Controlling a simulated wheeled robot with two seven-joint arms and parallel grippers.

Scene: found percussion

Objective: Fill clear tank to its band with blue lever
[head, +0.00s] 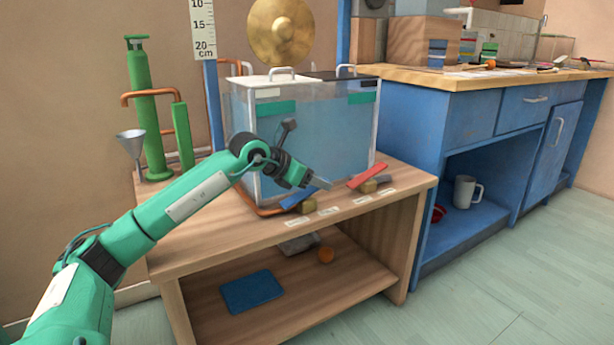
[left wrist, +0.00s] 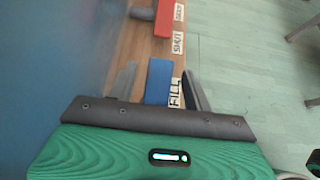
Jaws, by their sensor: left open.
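The clear tank (head: 330,130) stands on a wooden bench, with green bands (head: 275,108) near its top. Its inside looks pale blue; I cannot tell the exact water level. The blue lever (head: 298,199) sits at the bench's front, below the tank. My left gripper (head: 320,184) is open at the blue lever. In the left wrist view the blue lever (left wrist: 158,82) lies between the two open fingers of my left gripper (left wrist: 160,85), beside a FILL label (left wrist: 175,93). I cannot tell whether they touch. My right gripper is out of view.
A red lever (head: 367,176) is to the right of the blue one. A SHUT label (left wrist: 178,43) lies between them. A funnel (head: 131,145) and green cylinders (head: 143,110) stand left of the tank. A blue cabinet (head: 470,125) stands at the right.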

